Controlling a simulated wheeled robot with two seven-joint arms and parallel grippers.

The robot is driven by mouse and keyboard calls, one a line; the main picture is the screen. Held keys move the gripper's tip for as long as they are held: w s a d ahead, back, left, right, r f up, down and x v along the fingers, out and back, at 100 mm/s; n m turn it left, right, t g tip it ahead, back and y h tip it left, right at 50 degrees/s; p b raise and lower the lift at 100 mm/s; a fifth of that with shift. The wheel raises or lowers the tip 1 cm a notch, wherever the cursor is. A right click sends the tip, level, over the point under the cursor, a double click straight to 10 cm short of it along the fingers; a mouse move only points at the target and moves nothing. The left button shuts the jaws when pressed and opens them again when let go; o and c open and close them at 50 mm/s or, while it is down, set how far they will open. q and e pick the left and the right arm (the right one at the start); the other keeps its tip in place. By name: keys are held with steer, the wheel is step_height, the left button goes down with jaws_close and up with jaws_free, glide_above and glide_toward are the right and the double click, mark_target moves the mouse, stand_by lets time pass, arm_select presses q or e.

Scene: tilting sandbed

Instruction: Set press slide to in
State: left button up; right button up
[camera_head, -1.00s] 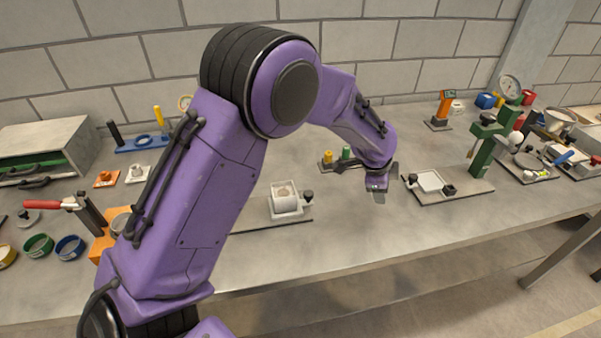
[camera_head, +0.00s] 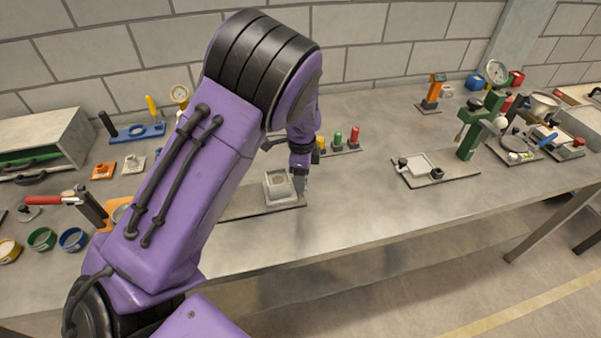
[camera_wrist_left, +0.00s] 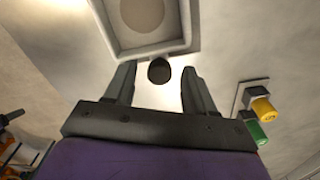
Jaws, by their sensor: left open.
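A light grey slide block (camera_head: 279,186) with a round recess in its top sits at the right part of a flat base plate (camera_head: 240,209) in the middle of the bench. In the left wrist view the block's pale square rim (camera_wrist_left: 150,47) lies just ahead of the fingertips. A dark round knob (camera_wrist_left: 159,71) at its near side shows between the two fingers. My left gripper (camera_head: 301,182) is at the right end of the block, open around the knob; I cannot tell whether a finger touches it. My right gripper is not in view.
Yellow, green and red buttons (camera_head: 338,140) stand behind and right of my gripper. A green press (camera_head: 473,138) and a plate with a white tray (camera_head: 418,165) stand further right. Between these, the bench front is clear. My left arm hides part of the left bench.

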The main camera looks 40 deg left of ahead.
mark_target(287, 175)
arm_select(q)
jaws_close()
steer(key=shift+s+a+r, duration=0.1)
steer(key=shift+s+a, duration=0.85)
steer(key=shift+s, duration=0.15)
steer(key=shift+s+a, duration=0.3)
steer(key=shift+a, duration=0.05)
jaws_free()
steer(key=shift+w+d, duration=0.1)
step_height(287, 175, up, 10)
steer(key=shift+f+b, duration=0.15)
steer(key=shift+b, duration=0.45)
steer(key=shift+r, duration=0.3)
steer(key=shift+c, duration=0.4)
